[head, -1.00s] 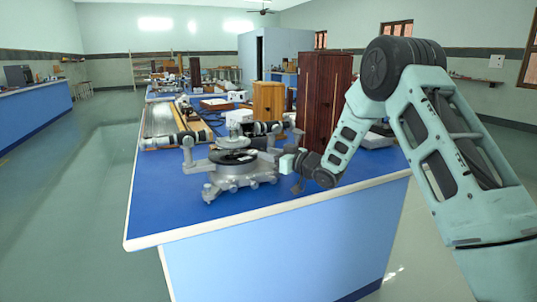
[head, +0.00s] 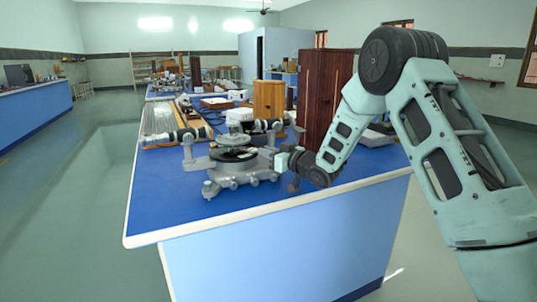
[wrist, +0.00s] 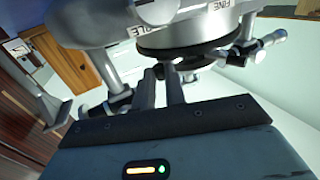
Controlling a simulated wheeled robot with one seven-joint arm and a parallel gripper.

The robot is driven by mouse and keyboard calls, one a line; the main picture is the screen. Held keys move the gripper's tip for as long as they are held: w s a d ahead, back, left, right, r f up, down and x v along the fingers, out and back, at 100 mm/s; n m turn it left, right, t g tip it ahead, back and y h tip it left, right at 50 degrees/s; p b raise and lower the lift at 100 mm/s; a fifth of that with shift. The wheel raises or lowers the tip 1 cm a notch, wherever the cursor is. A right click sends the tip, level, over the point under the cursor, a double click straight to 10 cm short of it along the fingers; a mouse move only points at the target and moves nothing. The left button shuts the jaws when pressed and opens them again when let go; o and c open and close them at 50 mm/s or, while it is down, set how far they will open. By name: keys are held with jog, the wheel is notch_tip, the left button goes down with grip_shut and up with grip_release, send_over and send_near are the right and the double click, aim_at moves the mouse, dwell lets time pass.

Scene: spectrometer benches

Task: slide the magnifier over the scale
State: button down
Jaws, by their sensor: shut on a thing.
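The grey spectrometer (head: 240,174) stands on the blue bench top, with a dark round disc (head: 233,154) at its middle. My gripper (head: 272,160) reaches in from the right at the height of its base. In the wrist view the two fingers of my gripper (wrist: 162,88) are close together under the spectrometer's dark ring (wrist: 190,48). They are shut on a small part at that ring, which I take to be the magnifier; the fingers mostly hide it. The scale markings cannot be read, though lettering shows on the grey body (wrist: 175,33).
A dark wooden cabinet (head: 322,95) stands just behind my forearm. A lighter wooden box (head: 268,100) and other apparatus fill the bench beyond. The spectrometer's telescope arms and legs stick out near my gripper. The bench's front left corner (head: 150,222) is clear.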

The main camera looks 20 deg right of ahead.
aim_at(252, 152)
jog(key=a+m+h+b, duration=0.1)
jog(key=s+a+m+t+h+b, duration=0.1)
jog(key=h, duration=0.1)
jog(key=shift+s+f+b, duration=0.25)
jog(key=shift+b, duration=0.1)
jog(key=a+m+h+b, duration=0.1)
jog(key=h, duration=0.1)
jog(key=s+a+m+h+b, duration=0.1)
jog(key=h, duration=0.1)
jog(key=shift+s+a+r+m+b, duration=0.1)
jog(key=shift+s+a+m+b, duration=0.05)
jog(key=shift+m+b, duration=0.2)
jog(key=shift+s+a+r+b, duration=0.1)
jog(key=shift+s+a+b, duration=0.15)
jog(key=shift+a, duration=0.4)
jog(key=shift+s+a+r+b, duration=0.1)
jog(key=shift+a+b, duration=0.25)
jog(key=shift+a, duration=0.5)
jog(key=c, duration=1.5)
grip_release()
jog(key=shift+a, duration=0.1)
jog(key=shift+o, duration=0.2)
jog(key=shift+d, duration=0.3)
